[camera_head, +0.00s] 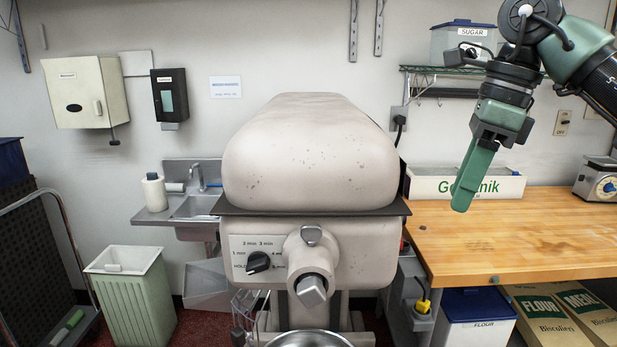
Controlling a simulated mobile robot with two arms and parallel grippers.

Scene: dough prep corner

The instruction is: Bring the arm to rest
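My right arm comes in from the upper right. It bends, and its gripper (464,204) points down and slightly left, above the left part of the wooden worktop (560,238) in the picture. The gripper shows side-on as one green finger shape, so I cannot tell whether its fingers are apart. No object shows in it. It is to the right of the large mixer (310,150) and apart from it in the picture. My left gripper is not in view.
A white box (420,187) marked "Gozinik" or similar stands at the worktop's back, and a scale (600,180) at its right end. A sugar bin (462,42) is on the wire shelf. A metal bowl (308,340) is below the mixer. The worktop's middle is clear.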

